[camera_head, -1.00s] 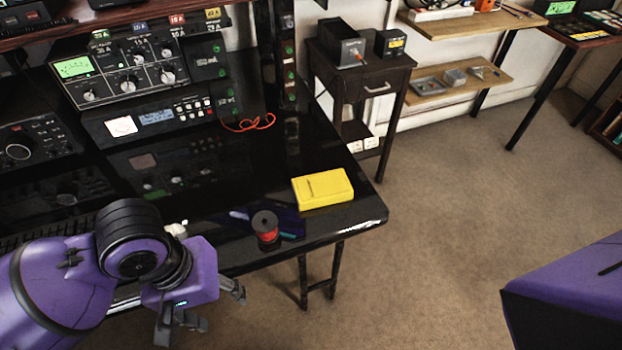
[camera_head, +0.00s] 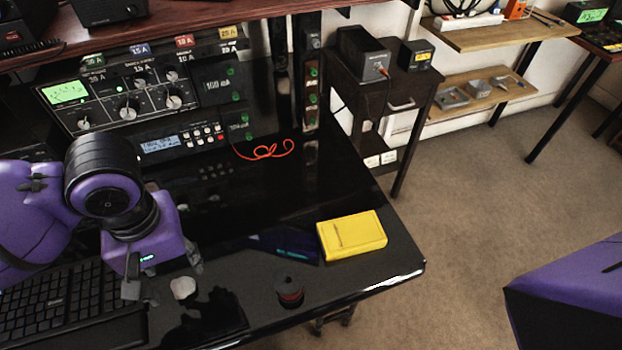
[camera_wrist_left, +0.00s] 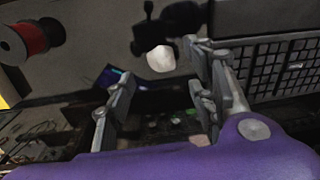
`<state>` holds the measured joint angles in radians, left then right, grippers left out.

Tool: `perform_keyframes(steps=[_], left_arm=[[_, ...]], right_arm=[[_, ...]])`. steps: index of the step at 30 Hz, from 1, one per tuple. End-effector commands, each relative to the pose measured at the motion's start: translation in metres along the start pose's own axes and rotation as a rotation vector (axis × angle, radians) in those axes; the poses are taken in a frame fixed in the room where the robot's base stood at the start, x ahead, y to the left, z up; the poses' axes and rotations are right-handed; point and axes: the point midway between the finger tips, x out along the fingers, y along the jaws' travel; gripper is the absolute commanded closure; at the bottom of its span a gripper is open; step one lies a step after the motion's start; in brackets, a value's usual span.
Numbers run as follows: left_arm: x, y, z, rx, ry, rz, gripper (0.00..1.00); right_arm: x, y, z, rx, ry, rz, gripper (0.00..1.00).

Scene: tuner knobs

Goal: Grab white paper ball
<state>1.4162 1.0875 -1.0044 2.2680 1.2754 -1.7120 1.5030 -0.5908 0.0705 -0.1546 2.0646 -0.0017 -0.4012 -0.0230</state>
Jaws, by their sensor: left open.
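The white paper ball (camera_head: 183,287) sits on the glossy black desk, right of the keyboard. It also shows in the left wrist view (camera_wrist_left: 161,58), above centre, just beyond the gap between the fingers. My left gripper (camera_head: 163,278) is open and empty above the desk, its fingers spread close to the ball. In the left wrist view the two grey fingers (camera_wrist_left: 162,92) stand apart with nothing between them. I cannot tell the exact height of the fingers above the desk. My right gripper is out of view; only a purple part of my right arm shows.
A black keyboard (camera_head: 58,306) lies left of the ball. An orange cable (camera_head: 265,150) and a tuner panel (camera_head: 130,95) are behind.

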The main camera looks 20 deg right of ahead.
Motion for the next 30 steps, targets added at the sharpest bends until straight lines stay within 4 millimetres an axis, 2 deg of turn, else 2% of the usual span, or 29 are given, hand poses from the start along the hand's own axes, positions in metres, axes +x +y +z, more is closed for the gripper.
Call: perform_keyframes(steps=[5, 12, 19, 20, 25, 30], left_arm=[[0.018, 0.001, 0.000, 0.000, -0.001, -0.001, 0.50], [0.053, 0.003, 0.001, 0.000, -0.001, -0.001, 0.50], [0.055, 0.003, 0.000, 0.000, 0.002, 0.001, 0.50], [0.055, 0.003, 0.000, 0.000, 0.002, 0.001, 0.51], [0.055, 0.003, 0.000, 0.000, 0.002, 0.001, 0.73], [0.055, 0.003, 0.000, 0.001, 0.002, 0.001, 0.76]], right_arm=[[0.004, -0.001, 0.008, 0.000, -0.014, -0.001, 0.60], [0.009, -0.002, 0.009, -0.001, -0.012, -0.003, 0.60], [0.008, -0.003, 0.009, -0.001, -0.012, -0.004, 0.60], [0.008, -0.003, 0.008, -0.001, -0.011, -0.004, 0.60], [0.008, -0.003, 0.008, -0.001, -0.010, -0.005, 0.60], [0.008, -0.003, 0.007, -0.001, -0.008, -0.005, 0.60]])
